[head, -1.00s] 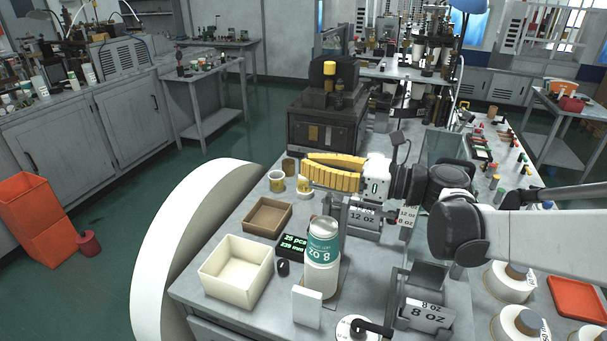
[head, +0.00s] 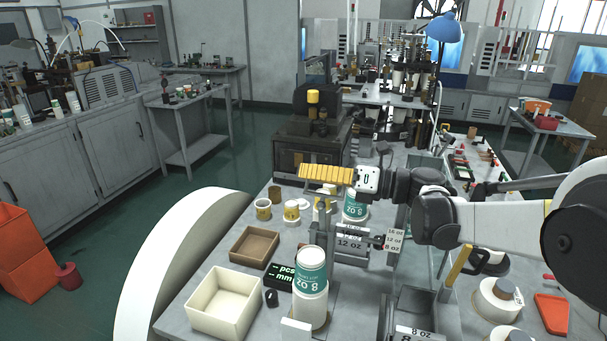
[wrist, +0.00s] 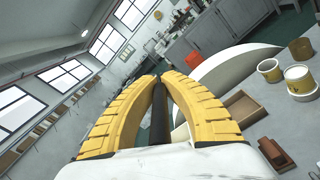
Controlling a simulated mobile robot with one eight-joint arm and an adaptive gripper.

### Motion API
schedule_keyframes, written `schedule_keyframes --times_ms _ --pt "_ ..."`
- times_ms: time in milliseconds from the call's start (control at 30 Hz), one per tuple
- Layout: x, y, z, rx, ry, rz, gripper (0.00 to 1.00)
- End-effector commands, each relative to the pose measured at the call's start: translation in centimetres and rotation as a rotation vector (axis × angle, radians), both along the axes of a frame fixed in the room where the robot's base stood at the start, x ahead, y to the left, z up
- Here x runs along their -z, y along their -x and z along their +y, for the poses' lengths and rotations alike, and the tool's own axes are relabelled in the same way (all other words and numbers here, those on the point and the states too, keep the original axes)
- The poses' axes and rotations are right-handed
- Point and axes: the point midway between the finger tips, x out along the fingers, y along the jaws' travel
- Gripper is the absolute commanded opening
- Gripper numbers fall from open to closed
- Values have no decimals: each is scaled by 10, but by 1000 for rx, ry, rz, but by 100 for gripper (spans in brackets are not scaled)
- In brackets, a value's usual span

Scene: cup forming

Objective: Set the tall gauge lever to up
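My gripper (head: 308,173) hangs over the back of the near table in the head view, fingers pointing left. In the wrist view its yellow fingers (wrist: 158,77) converge with only a dark strip between them; it looks shut and empty. A small dark lever (head: 378,240) stands between a gauge box marked 12 OZ (head: 350,241) and a plate marked 16, 12 and 8 oz (head: 394,240). It is below and right of my fingers, apart from them. A yellow upright bar (head: 457,267) stands farther right. I cannot tell which is the tall gauge lever.
A teal-banded 8 OZ cup stack (head: 310,288) stands in front, beside a black display (head: 281,276). A cream bin (head: 203,316) and brown tray (head: 240,246) are at left. Another cup stack (head: 355,206) stands just below my gripper. A dark machine (head: 309,148) is behind.

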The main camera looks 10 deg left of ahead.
Motion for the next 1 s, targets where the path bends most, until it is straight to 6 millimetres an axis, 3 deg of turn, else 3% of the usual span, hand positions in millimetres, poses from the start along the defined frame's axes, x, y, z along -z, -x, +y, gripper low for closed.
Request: schedule_keyframes --times_ms 400,500,533,833,1000 --pt "1 -2 -2 4 2 -2 0" --pt "1 -2 -2 4 2 -2 31" --pt "1 -2 -2 4 2 -2 36" --pt "0 -1 -2 2 0 -2 36" --pt "0 -1 -21 6 1 -2 36"
